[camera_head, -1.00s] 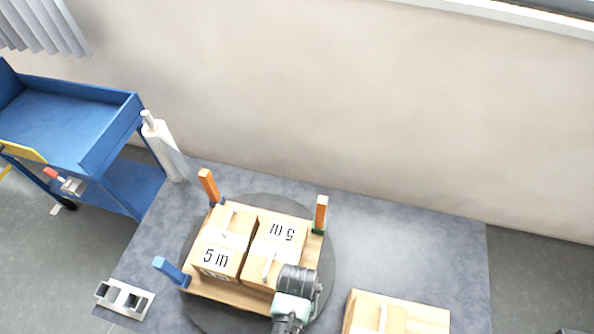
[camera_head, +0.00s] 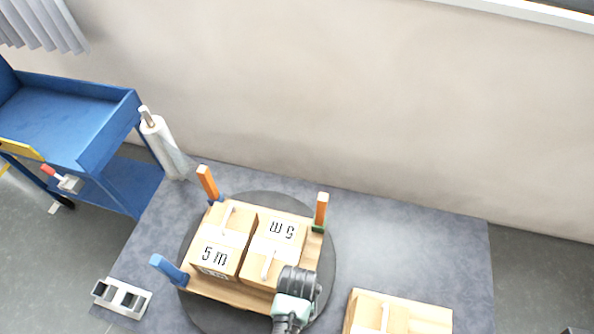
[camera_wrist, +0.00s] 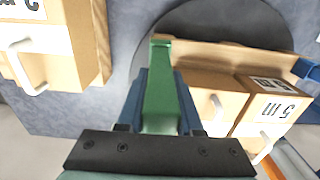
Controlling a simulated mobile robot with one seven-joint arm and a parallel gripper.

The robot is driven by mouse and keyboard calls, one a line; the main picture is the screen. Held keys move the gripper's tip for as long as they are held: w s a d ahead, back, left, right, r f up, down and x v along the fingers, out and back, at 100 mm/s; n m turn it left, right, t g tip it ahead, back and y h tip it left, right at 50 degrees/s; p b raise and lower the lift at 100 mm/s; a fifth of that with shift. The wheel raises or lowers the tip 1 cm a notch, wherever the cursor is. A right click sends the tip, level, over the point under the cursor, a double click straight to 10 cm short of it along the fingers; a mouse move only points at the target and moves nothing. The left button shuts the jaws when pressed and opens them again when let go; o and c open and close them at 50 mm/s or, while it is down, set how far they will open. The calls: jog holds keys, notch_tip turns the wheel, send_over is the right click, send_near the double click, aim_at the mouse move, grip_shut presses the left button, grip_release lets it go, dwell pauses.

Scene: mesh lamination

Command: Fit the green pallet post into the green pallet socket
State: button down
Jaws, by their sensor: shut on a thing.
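In the wrist view my gripper (camera_wrist: 160,100) is shut on the green post (camera_wrist: 161,85), a long bar reaching away from the jaws toward the pallet's edge. The wooden pallet (camera_head: 232,296) lies on a dark round turntable, with cartons on it. Orange posts stand at its two far corners, and a blue post (camera_head: 168,269) leans outward at the near left. A green piece (camera_head: 318,229) shows at the foot of the right orange post. My wrist covers the near right corner in the head view. I cannot make out an empty green socket, or whether the post touches one.
A loose carton (camera_head: 400,312) stands on the grey table (camera_head: 420,250) to the right of the turntable. A grey double holder (camera_head: 122,297) sits at the left edge. A white roll (camera_head: 163,145) stands at the back left, beside a blue cart (camera_head: 75,125).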

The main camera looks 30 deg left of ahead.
jog(key=shift+f+b, duration=0.45)
jog(key=shift+f, duration=0.25)
jog(key=shift+c, duration=2.4)
grip_release()
notch_tip(320, 180, up, 13)
jog(key=shift+r+p, duration=0.1)
jog(key=shift+p, duration=0.8)
